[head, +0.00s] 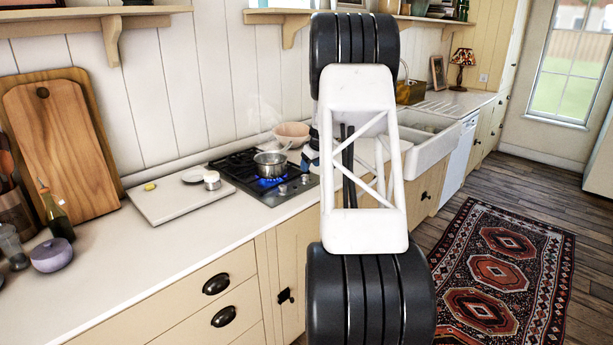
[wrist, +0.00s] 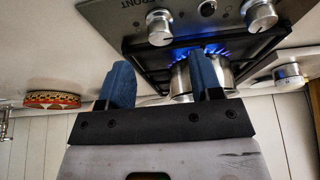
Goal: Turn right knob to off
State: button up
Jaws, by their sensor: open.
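The stove (head: 242,178) is set in the counter, with a metal pot (head: 270,163) over lit blue flames. Several knobs line its front strip. The right knob (head: 305,179) is close beside my arm in the head view. In the wrist view, which is turned around, the knob at picture left (wrist: 160,27) matches it; another knob (wrist: 259,14) is at picture right. My gripper (wrist: 163,82) is open and empty, its blue fingers apart. It shows below the knobs in the wrist view, touching none. In the head view my arm hides most of it.
A pale board (head: 172,200) with a white mug (head: 212,180) lies left of the stove. A pinkish bowl (head: 291,132) stands behind it. The sink (head: 425,140) is to the right. The front counter at left is mostly clear.

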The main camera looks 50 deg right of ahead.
aim_at(306, 176)
jog(key=shift+x, duration=3.05)
jog(key=c, duration=0.9)
